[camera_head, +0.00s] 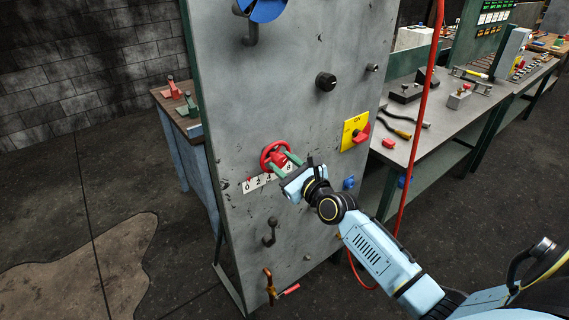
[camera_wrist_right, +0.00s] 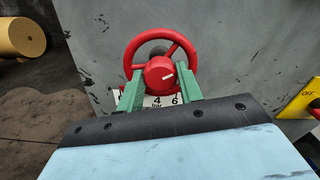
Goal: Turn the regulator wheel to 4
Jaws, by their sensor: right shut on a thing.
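The red regulator wheel (camera_head: 268,149) is mounted on the grey upright panel, above a white scale plate (camera_head: 252,186) with black numbers. In the right wrist view the wheel (camera_wrist_right: 133,50) has a red hub with a short white mark pointing right and slightly up. The numbers 4 and 6 and the word "bar" show on the plate (camera_wrist_right: 157,101) below the hub; the rest is partly hidden. My right gripper (camera_head: 288,161) is shut on the wheel, its green fingers on either side of the hub (camera_wrist_right: 159,74). My left gripper is out of view.
The panel also carries a black knob (camera_head: 326,81), a yellow plate with a red switch (camera_head: 356,131), a dark hook-like lever (camera_head: 270,232) and a brass valve (camera_head: 270,286). A red hose (camera_head: 422,110) hangs right of the panel. A workbench (camera_head: 436,128) with tools stands behind.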

